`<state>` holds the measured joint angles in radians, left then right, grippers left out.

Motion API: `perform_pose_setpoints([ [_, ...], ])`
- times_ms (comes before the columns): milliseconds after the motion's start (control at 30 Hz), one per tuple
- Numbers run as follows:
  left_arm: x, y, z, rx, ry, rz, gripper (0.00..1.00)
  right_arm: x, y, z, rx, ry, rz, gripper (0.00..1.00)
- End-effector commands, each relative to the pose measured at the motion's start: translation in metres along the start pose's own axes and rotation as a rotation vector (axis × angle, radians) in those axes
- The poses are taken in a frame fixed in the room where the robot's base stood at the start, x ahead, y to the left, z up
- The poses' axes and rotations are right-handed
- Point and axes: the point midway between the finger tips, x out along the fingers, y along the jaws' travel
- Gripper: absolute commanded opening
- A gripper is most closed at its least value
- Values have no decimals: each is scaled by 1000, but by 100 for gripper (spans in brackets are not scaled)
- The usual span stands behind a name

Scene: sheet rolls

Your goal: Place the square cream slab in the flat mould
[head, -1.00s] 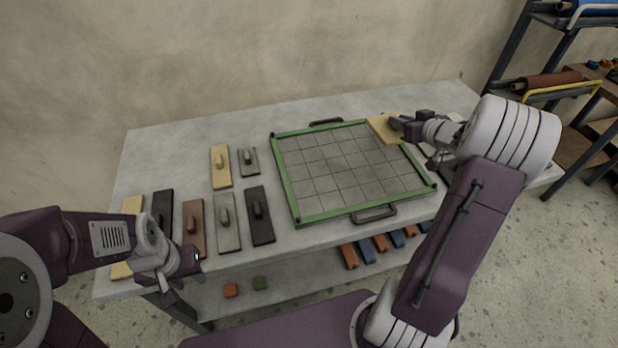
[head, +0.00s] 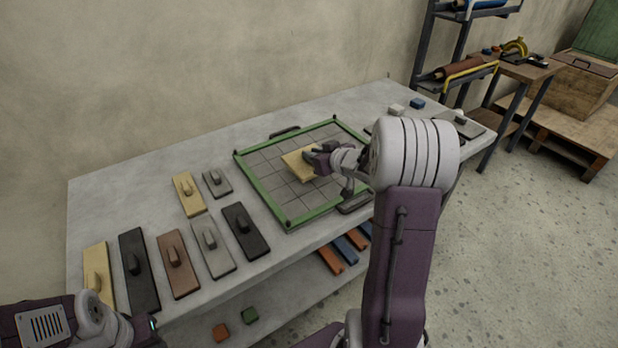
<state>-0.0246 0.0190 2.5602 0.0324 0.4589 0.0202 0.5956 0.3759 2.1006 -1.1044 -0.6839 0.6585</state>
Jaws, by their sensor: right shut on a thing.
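The flat mould is a green-framed square tray (head: 258,187) with a gridded grey floor, lying on the grey table. The square cream slab (head: 296,166) is over the middle of the grid, inside the frame as I see it, and turned somewhat against the grid lines. I cannot tell whether it touches the mould floor. My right gripper (head: 312,157) is shut on the slab's right side, and its arm hides the mould's right part. My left gripper (head: 152,334) is low at the bottom left, apart from the mould; its fingers are cut off by the picture edge.
Several handled blocks in cream, black, brown and grey stand left of the mould, including a black one (head: 245,228). Small blocks and a grey plate (head: 467,126) lie at the table's right end. Coloured bars (head: 330,261) lie on the lower shelf.

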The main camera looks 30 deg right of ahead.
Motion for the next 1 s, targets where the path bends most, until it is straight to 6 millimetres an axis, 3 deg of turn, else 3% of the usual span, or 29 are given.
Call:
perform_pose_setpoints([
  [100, 10, 0, 1, 0, 0, 0, 36, 6, -14, 7, -1, 3, 0, 0],
  [267, 10, 0, 1, 0, 0, 0, 36, 7, -16, 7, -2, 2, 1, 0],
  [500, 35, -1, 4, 0, 0, 0, 36, 24, -15, 44, 1, 1, 1, 0],
  [867, 34, -1, 3, 0, 0, 0, 36, 25, -15, 46, -1, 2, 1, 0],
  [900, 34, -1, 3, 0, 0, 0, 36, 25, -15, 46, -1, 0, 1, 26],
  [967, 34, -1, 3, 0, 0, 0, 36, 25, -15, 45, -1, 0, 1, 40],
  [1000, 34, -1, 3, 0, 0, 0, 36, 25, -15, 45, -1, 0, 1, 40],
])
